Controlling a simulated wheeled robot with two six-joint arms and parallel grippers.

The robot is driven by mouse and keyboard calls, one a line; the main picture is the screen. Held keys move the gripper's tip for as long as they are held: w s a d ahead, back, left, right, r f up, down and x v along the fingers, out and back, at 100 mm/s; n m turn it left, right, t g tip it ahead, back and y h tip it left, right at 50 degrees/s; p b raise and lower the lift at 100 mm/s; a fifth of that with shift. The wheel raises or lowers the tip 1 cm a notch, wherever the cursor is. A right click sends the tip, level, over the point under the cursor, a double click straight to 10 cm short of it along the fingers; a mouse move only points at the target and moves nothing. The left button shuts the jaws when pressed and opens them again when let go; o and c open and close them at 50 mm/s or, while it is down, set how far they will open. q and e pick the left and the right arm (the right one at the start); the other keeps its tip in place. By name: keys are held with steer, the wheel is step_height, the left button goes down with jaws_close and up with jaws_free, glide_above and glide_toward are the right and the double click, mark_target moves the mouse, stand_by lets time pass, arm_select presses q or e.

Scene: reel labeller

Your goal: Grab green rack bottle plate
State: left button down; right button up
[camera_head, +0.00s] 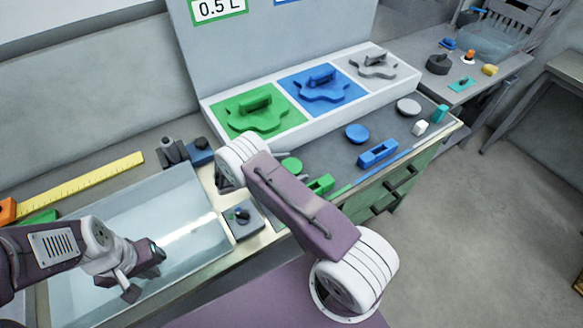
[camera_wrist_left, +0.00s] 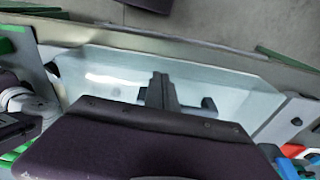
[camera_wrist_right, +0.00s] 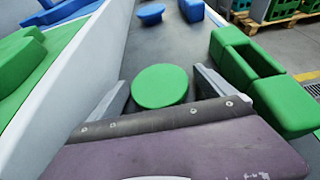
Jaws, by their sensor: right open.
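The green bottle plate (camera_head: 268,121), a lobed piece with a raised bar handle, lies on the green square of the white rack (camera_head: 300,123). Part of a green piece shows at the left edge of the right wrist view (camera_wrist_right: 22,60). My right gripper (camera_wrist_right: 163,84) is open, its fingers either side of a green disc (camera_wrist_right: 160,86) on the bench. I cannot tell whether they touch it.
Blue (camera_head: 322,88) and grey (camera_head: 373,66) plates sit beside the green one. A green block (camera_head: 321,184), blue disc (camera_head: 357,133), blue block (camera_head: 377,153) and grey disc (camera_head: 408,106) lie on the bench before the rack. A yellow ruler (camera_head: 85,184) lies behind the tray.

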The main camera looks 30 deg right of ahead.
mark_target(291, 166)
steer(key=c, duration=1.5)
step_height(291, 166, up, 5)
steer(key=p, duration=0.3)
steer(key=shift+f, duration=0.1)
steer(key=shift+s+d+r+p, duration=0.45)
steer(key=shift+r+p, duration=0.25)
steer(key=shift+p, duration=0.55)
steer(key=shift+s+d+r+p, duration=0.8)
steer(key=shift+s+d+p, duration=0.3)
steer(key=shift+d+p, duration=0.2)
steer(key=shift+s+d+r+p, duration=0.8)
steer(key=shift+s+d+p, duration=0.35)
steer(key=shift+d+p, duration=0.15)
steer(key=shift+s+d+r+p, duration=0.8)
steer(key=shift+s+d+p, duration=0.3)
steer(key=shift+d+p, duration=0.15)
